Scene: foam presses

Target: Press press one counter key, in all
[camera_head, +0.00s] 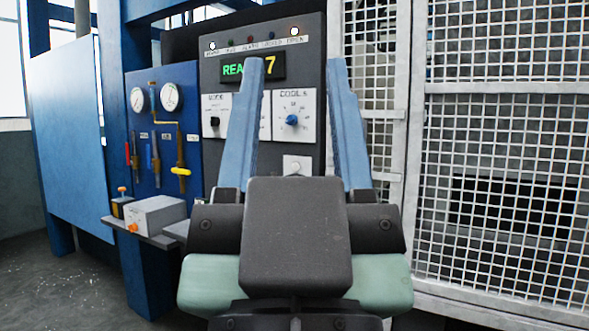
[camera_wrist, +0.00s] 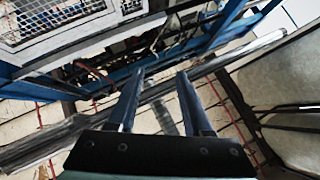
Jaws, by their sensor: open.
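The press panel (camera_head: 312,33) stands in front of me in the head view. Its display (camera_head: 235,69) shows green letters, partly hidden by my gripper's left finger, and a yellow digit that looks like 7. A white plate with a small knob (camera_head: 296,165) sits low on the panel, between my fingers; I cannot tell if it is the counter key. My gripper (camera_head: 296,64) is open and empty, its two blue fingers pointing up in front of the panel. In the wrist view my gripper (camera_wrist: 160,74) is also open, with nothing between the fingers.
A dial with a blue knob (camera_head: 292,120) and one with a black knob (camera_head: 215,121) flank the left finger. A blue gauge board (camera_head: 150,190) with valves is at left. A grey box (camera_head: 152,215) sits on a shelf below it. A mesh guard (camera_head: 505,130) closes the right side.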

